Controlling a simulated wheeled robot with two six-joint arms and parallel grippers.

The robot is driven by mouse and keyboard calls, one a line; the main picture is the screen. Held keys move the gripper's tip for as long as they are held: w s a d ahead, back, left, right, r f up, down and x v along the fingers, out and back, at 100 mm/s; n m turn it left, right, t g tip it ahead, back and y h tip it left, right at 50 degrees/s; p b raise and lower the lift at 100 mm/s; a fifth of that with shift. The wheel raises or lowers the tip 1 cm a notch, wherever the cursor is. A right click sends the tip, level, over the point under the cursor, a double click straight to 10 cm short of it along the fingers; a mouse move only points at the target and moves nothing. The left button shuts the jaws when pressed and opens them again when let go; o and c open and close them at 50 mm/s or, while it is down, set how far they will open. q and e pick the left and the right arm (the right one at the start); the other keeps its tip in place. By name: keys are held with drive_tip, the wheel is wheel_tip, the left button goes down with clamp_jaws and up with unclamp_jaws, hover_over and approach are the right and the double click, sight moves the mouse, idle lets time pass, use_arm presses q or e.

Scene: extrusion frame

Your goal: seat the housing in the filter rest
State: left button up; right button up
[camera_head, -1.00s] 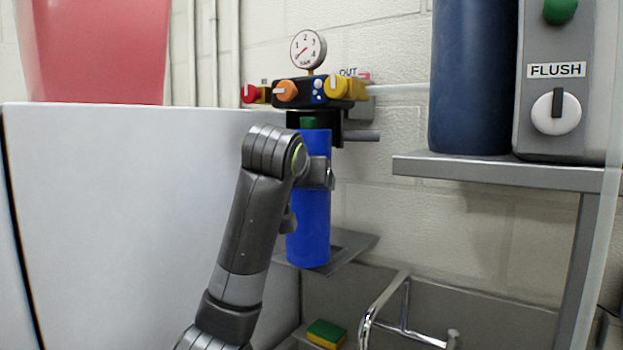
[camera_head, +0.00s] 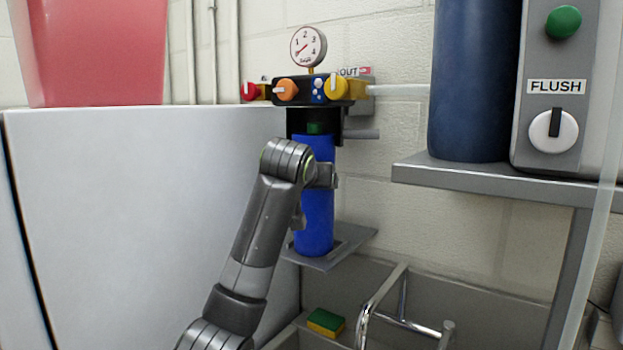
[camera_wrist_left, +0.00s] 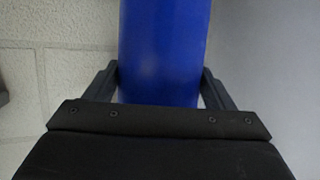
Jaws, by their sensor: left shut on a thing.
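The housing is an upright blue cylinder (camera_head: 316,222) below the black filter head (camera_head: 298,122). A green part shows at its top, under the head. My left gripper (camera_head: 326,176) is shut around the housing's upper half. In the left wrist view the blue housing (camera_wrist_left: 163,50) stands between the two dark fingers (camera_wrist_left: 160,88). The filter rest is a grey plate (camera_head: 350,237) on the wall, with a cut-out partly hidden by the housing. The housing's bottom appears at about the plate's level; I cannot tell whether it touches. My right gripper is not in view.
A chrome tap (camera_head: 380,300) and a green-yellow sponge (camera_head: 326,321) are at the sink below. A grey shelf (camera_head: 480,180) on the right carries a dark blue cylinder (camera_head: 470,80) and a FLUSH panel (camera_head: 556,100). A white cabinet (camera_head: 140,220) fills the left.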

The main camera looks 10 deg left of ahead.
use_arm(q)
drive_tip(key=shift+w, duration=0.1)
drive_tip(key=o, duration=0.9)
drive_tip(key=shift+f, duration=0.15)
drive_tip(key=shift+c, duration=0.2)
drive_tip(key=o, duration=0.4)
drive_tip(key=shift+r, duration=0.2)
drive_tip(key=b+v, duration=0.4)
drive_tip(key=v, duration=0.8)
drive_tip(key=shift+b, duration=0.35)
